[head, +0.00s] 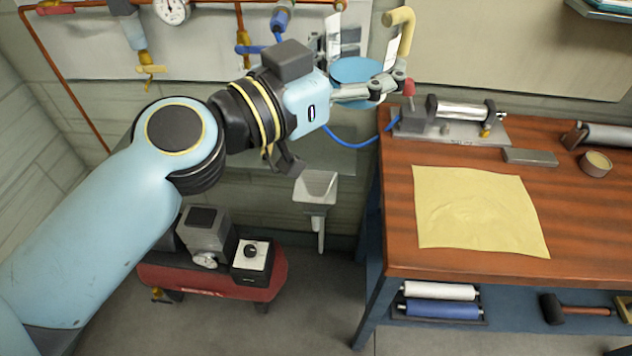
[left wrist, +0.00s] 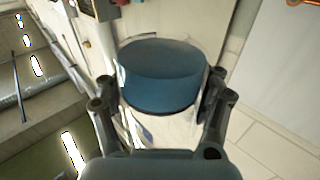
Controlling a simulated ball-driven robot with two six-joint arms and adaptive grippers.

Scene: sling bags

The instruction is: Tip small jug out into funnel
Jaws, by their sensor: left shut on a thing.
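My left gripper (head: 364,90) reaches in from the left, high up beside the bench. It is shut on a blue round-faced thing (head: 355,70), which I take to be the small jug. In the left wrist view the jug (left wrist: 163,75) sits between the two fingers (left wrist: 160,108), with a blue face and a clear or pale wall. I cannot tell its exact tilt. The grey funnel (head: 317,186) has a wide mouth and a narrow stem. It is by the wall, below and left of the jug in the head view. My right gripper is not in view.
A wooden bench (head: 570,225) stands at the right, with a yellow cloth (head: 478,212) and a roller device (head: 455,122) on it. Pipes with a gauge (head: 172,10) run along the wall.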

